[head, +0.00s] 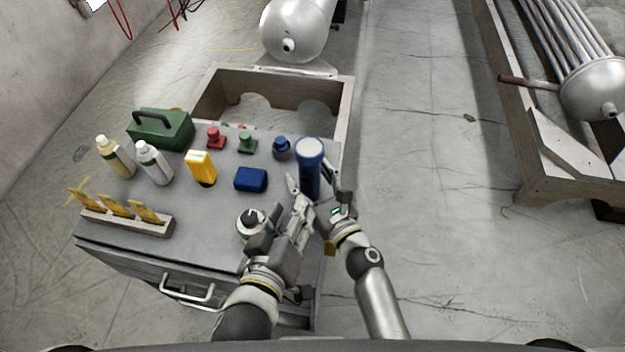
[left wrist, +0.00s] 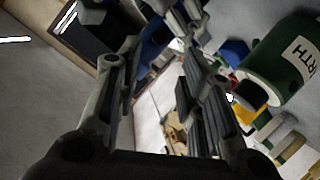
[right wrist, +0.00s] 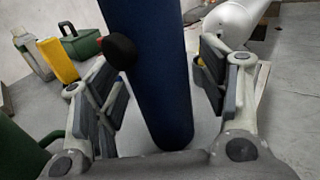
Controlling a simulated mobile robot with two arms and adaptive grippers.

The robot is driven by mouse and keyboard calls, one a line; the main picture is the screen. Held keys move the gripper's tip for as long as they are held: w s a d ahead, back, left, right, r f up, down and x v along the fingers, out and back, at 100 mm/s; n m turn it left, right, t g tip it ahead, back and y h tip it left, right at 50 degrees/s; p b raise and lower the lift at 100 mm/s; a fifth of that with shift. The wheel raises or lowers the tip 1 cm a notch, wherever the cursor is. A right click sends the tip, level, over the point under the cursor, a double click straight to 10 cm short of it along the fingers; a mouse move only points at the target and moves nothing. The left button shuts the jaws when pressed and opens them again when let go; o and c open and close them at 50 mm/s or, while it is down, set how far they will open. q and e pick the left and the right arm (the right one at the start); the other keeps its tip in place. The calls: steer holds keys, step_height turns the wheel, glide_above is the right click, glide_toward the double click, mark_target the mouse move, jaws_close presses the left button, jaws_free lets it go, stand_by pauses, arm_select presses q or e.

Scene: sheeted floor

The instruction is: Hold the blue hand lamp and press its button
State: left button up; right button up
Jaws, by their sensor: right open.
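The blue hand lamp (head: 310,178) stands upright near the right edge of the grey bench top, its pale round lens facing up. In the right wrist view its blue body (right wrist: 155,80) rises between the fingers, with a round black button (right wrist: 120,51) on its left side. My right gripper (head: 328,198) is open around the lamp's lower part; gaps show on both sides of it. My left gripper (head: 286,212) is open just in front and left of the lamp. In the left wrist view, blue (left wrist: 152,50) shows beyond its fingertips. The lamp's base is partly hidden.
On the bench top (head: 200,225) stand a blue box (head: 251,179), a yellow container (head: 201,168), two bottles, red and green buttons and a green case (head: 160,129).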

steer(key=shift+c, duration=0.2)
steer(key=c, duration=1.2)
arm_select(q)
jaws_close()
stand_by(1.6)
